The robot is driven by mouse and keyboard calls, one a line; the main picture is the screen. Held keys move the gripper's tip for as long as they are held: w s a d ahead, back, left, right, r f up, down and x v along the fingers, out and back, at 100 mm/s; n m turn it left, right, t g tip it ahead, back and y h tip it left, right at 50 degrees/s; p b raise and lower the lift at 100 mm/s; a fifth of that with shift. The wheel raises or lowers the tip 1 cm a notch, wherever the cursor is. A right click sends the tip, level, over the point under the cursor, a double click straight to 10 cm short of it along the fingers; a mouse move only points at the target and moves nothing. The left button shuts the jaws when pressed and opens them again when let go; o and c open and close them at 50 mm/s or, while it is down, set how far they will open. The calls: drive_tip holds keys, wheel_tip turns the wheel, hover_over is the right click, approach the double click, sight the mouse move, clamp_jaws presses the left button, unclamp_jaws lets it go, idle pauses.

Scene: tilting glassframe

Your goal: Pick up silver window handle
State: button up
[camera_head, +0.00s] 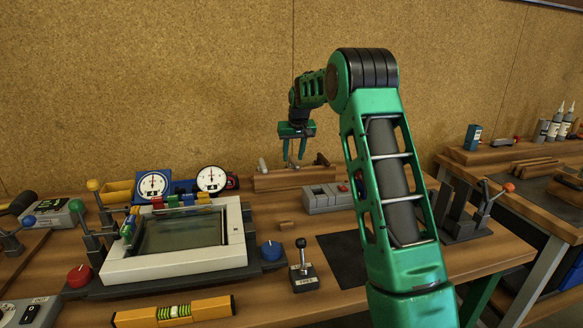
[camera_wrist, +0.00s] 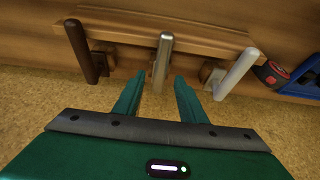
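The silver window handle (camera_wrist: 162,58) is the middle one of three upright handles on a wooden rack (camera_wrist: 200,32) in the wrist view. A dark brown handle (camera_wrist: 80,50) is on its left and a pale grey handle (camera_wrist: 236,74) on its right. My gripper (camera_wrist: 160,78) is open, with its two green fingers pointing at the rack and the silver handle's lower end lined up between the fingertips. I cannot tell whether they touch it. In the head view my gripper (camera_head: 294,156) hangs above the rack (camera_head: 275,181); the silver handle is hard to make out there.
A blue object and a red-and-black round tool (camera_wrist: 271,74) lie right of the rack in the wrist view. In the head view, dial gauges (camera_head: 212,179) and a framed glass panel (camera_head: 180,238) stand to the left. A grey box (camera_head: 326,198) sits in front of the rack.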

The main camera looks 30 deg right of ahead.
sight(292, 158)
drive_tip(key=x, duration=0.3)
drive_tip(key=shift+w, duration=0.15)
clamp_jaws()
drive_tip(key=shift+r, duration=0.15)
drive_tip(key=shift+d+r, duration=0.1)
drive_tip(key=shift+r, duration=0.45)
wheel_tip(292, 158, up, 2)
drive_tip(key=shift+r, duration=0.25)
drive_tip(key=s+a+r, duration=0.1)
drive_tip(key=a+r, duration=1)
drive_tip(key=shift+s+a+r, duration=0.3)
drive_tip(key=shift+s, duration=0.05)
